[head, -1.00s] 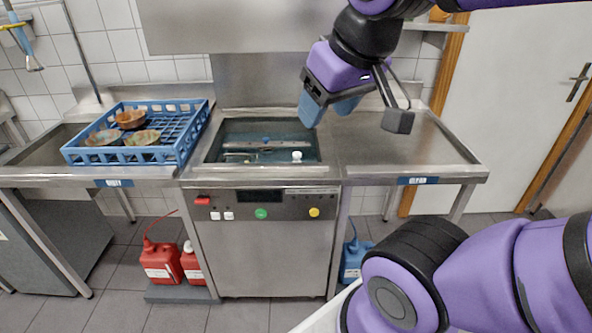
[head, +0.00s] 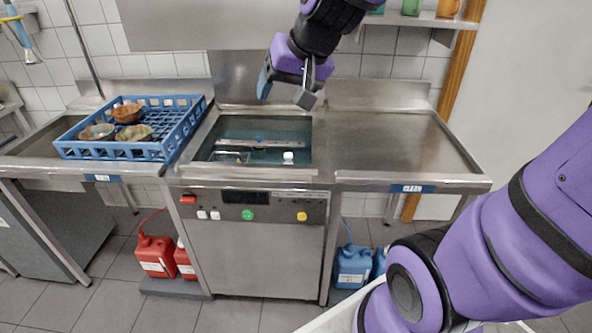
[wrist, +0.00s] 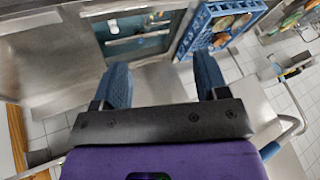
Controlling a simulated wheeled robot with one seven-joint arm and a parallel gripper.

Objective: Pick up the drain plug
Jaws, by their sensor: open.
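A small white upright piece (head: 288,157) stands at the right front of the open wash tank (head: 203,150); it may be the drain plug, but it is too small to be sure. My gripper (head: 266,84) is above and behind the tank, well clear of the white piece. In the wrist view its two blue fingers (wrist: 162,75) are spread apart with nothing between them.
A blue rack (head: 110,153) with several bowls stands left of the tank. The right steel counter (head: 390,145) is bare. A shelf (head: 425,19) with cups is at upper right. Red canisters (head: 155,257) and blue canisters (head: 353,265) stand below, either side of the machine (head: 255,250).

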